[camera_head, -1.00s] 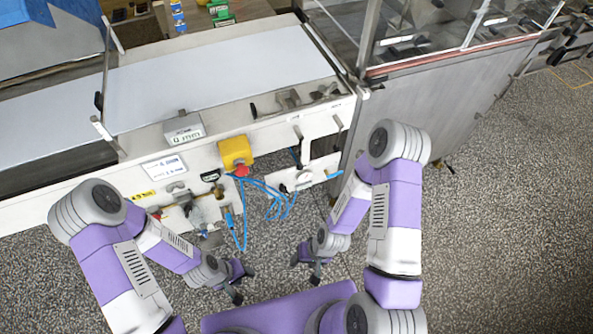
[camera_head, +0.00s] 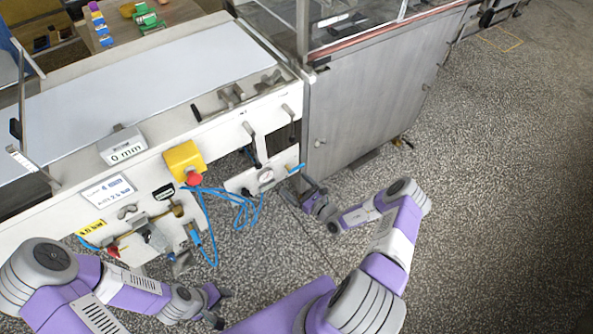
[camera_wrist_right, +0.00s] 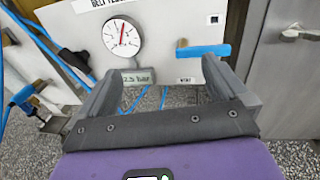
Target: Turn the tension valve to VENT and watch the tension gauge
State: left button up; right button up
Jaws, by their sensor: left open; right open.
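The tension gauge (camera_wrist_right: 123,36) is a round white dial on a white panel in the right wrist view, its red needle pointing nearly straight up. A small digital readout (camera_wrist_right: 138,77) sits below it. The tension valve has a blue handle (camera_wrist_right: 205,51) lying level, right of the gauge; the small label below it is hard to read. In the head view the gauge (camera_head: 265,175) and blue handle (camera_head: 296,168) are small. My right gripper (camera_wrist_right: 162,70) is open and empty before the panel, apart from the handle. My left gripper (camera_head: 222,308) is open and empty, low and left.
A yellow box with a red button (camera_head: 186,162) and hanging blue hoses (camera_head: 240,208) are left of the panel. A steel cabinet (camera_head: 370,105) stands close on the right. The speckled floor at right is clear.

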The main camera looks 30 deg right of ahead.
aim_at(297, 169)
jog(key=w+d+h+b, duration=0.1)
jog(key=w, duration=0.1)
jog(key=w+d+m+h, duration=0.1)
jog(key=w, duration=0.1)
jog(key=w+d+m+t+h+b, duration=0.1)
jog(key=w+d, duration=0.1)
jog(key=shift+w+f+b, duration=0.15)
jog(key=shift+f+b, duration=0.15)
jog(key=shift+b, duration=0.05)
jog(key=shift+w, duration=0.65)
jog(key=shift+r, duration=0.1)
jog(key=c, duration=1)
